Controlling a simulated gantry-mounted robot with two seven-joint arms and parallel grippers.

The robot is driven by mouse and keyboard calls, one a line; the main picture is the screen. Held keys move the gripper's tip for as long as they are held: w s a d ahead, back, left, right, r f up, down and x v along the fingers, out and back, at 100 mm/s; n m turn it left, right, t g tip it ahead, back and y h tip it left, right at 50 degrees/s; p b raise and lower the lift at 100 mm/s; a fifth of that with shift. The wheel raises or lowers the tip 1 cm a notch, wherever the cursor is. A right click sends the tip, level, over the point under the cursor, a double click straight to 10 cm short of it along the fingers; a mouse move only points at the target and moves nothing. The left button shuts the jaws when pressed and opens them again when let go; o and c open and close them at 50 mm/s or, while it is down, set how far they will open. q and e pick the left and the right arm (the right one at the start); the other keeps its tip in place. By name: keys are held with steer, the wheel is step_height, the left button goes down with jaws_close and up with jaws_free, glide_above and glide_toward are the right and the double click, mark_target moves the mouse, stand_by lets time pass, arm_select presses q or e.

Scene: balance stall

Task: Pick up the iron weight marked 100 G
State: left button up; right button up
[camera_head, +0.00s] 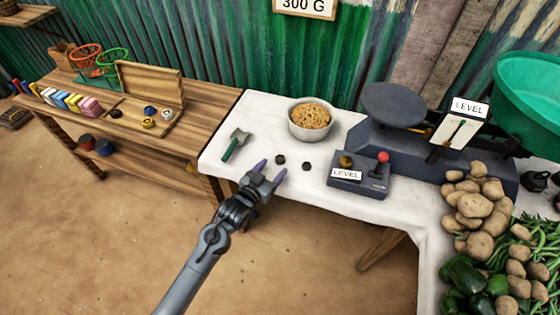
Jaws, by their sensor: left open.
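Two small dark weights lie on the white tabletop, the left one (280,159) and the right one (306,166). No marking can be read on either, so I cannot tell which is 100 G. My left gripper (269,170) reaches in from below at the table's front edge. It is open and empty, its purple fingertips pointing towards the left weight, which appears just beyond them. Larger dark weights (535,181) stand at the far right, partly cut off; their marks are also unreadable. My right gripper is not in view.
A green-handled scoop (236,145) lies left of the weights. A bowl of grain (310,120) stands behind them. A LEVEL box with a red knob (358,178) is to their right, before the balance (394,105). Potatoes (480,215) crowd the right side.

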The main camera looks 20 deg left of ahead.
mark_target(280, 159)
arm_select(q)
steer(key=x, duration=0.1)
steer(key=b+x, duration=0.1)
steer(key=x, duration=0.1)
steer(key=shift+w+a+f+b, duration=0.25)
steer(key=shift+w+b, duration=0.05)
steer(key=shift+w+d, duration=0.1)
steer(key=shift+w, duration=0.4)
steer(key=shift+s, duration=0.1)
steer(key=shift+c, duration=0.3)
steer(key=c, duration=1.1)
